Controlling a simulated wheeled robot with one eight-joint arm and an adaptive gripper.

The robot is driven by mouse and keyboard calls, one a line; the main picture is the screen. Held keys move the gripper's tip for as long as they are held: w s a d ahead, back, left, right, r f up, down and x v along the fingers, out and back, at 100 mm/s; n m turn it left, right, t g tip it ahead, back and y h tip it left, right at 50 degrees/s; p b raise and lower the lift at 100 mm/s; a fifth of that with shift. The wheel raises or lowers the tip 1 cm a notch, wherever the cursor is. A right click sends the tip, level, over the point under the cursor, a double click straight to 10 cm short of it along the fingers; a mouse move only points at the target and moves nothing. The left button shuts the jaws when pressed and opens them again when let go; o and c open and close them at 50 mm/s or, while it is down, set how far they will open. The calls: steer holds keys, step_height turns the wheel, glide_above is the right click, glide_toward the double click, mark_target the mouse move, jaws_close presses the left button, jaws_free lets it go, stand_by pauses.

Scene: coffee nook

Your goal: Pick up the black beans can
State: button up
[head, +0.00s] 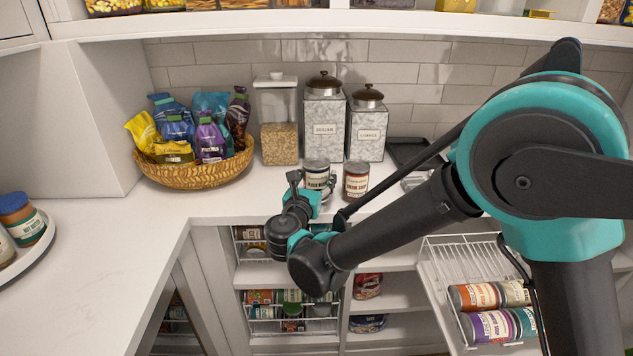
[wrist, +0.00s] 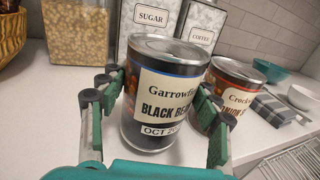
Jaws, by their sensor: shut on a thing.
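The black beans can (wrist: 160,95) has a cream label reading "Black Be…" and a silver lid, and fills the middle of the wrist view. It also shows in the head view (head: 316,173) on the back counter, in front of the sugar canister. My gripper (wrist: 160,112) is shut on the can, one finger on each side; it shows in the head view as well (head: 316,190). The can is upright. Whether its base touches the counter I cannot tell. The onion soup can (wrist: 232,90) stands close on its right, also in the head view (head: 355,180).
Sugar (head: 324,115) and coffee (head: 367,124) canisters and a clear jar (head: 277,125) stand behind. A wicker basket (head: 190,176) of bags is at left. A wire rack (head: 450,285) holding cans is at lower right. The left counter (head: 100,270) has free room.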

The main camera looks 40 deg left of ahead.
step_height(320, 180, up, 18)
steer(key=shift+r, duration=0.2)
stand_by(0.4)
step_height(320, 180, down, 20)
steer(key=n+g+y, duration=0.3)
steer(key=y, duration=0.1)
steer(key=shift+r+n+y, duration=0.1)
steer(key=shift+n+y, duration=0.2)
stand_by(0.3)
steer(key=o, duration=1.5)
